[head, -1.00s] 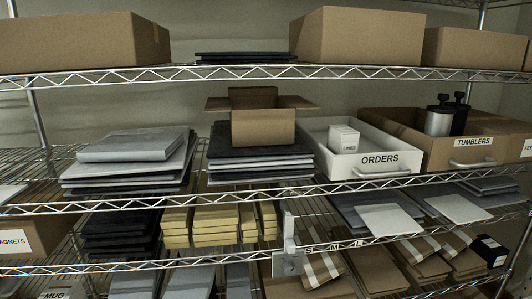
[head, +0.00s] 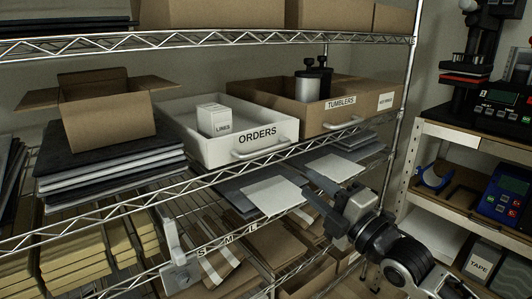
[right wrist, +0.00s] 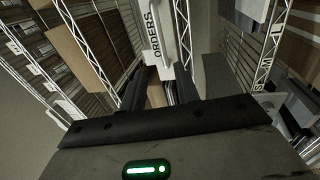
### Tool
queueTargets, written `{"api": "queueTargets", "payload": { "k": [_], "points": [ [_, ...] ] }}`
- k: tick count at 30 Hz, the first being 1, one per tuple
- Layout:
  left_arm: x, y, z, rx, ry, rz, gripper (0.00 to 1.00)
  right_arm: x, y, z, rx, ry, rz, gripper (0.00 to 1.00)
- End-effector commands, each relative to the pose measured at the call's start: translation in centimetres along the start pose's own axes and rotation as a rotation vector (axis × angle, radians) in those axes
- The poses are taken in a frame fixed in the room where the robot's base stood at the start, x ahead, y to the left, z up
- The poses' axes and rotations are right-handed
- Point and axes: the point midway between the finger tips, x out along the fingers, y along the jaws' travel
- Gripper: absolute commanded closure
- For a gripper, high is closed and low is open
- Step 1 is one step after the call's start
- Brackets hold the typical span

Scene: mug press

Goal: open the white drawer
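The white drawer (head: 191,150), labelled ORDERS, sits on the middle wire shelf with a white bar handle (head: 264,149) on its front. A white box marked LINES (head: 213,121) stands inside it. My right gripper (head: 312,189) is in front of and below the drawer, to the right of its handle, and apart from it. Its two fingers are spread with nothing between them. In the right wrist view the drawer front (right wrist: 164,20) shows ahead, beyond the open fingers (right wrist: 160,90). My left gripper is out of view.
An open cardboard box (head: 105,128) on dark and grey sheets stands left of the drawer. The TUMBLERS box (head: 309,113) stands right of it. Grey sheets (head: 270,193) lie on the shelf below. A shelf post (head: 402,120) and a second rack are at right.

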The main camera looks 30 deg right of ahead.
Motion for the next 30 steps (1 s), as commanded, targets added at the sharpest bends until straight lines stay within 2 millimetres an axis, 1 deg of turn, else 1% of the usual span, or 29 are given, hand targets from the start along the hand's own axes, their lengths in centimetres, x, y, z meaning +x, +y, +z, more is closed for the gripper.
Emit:
{"api": "queueTargets", "payload": {
  "k": [5,11,18,21,25,30],
  "points": [
    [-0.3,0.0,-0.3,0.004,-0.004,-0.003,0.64,2.3,0.3,0.0,-0.002,0.0,0.005,0.69],
    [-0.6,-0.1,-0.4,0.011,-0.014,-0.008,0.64,6.1,0.3,0.1,0.0,-0.002,0.002,0.69],
    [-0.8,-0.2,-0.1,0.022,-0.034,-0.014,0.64,11.1,0.2,0.0,0.003,-0.001,0.0,0.69],
    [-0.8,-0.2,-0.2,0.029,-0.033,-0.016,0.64,12.8,0.1,0.0,0.001,-0.001,-0.001,0.69],
    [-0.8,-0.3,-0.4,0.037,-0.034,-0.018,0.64,14.5,-0.1,0.0,0.001,-0.001,-0.003,0.69],
    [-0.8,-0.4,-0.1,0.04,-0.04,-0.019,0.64,15.4,-0.1,0.0,0.001,0.0,-0.003,0.69]
  ]
}}
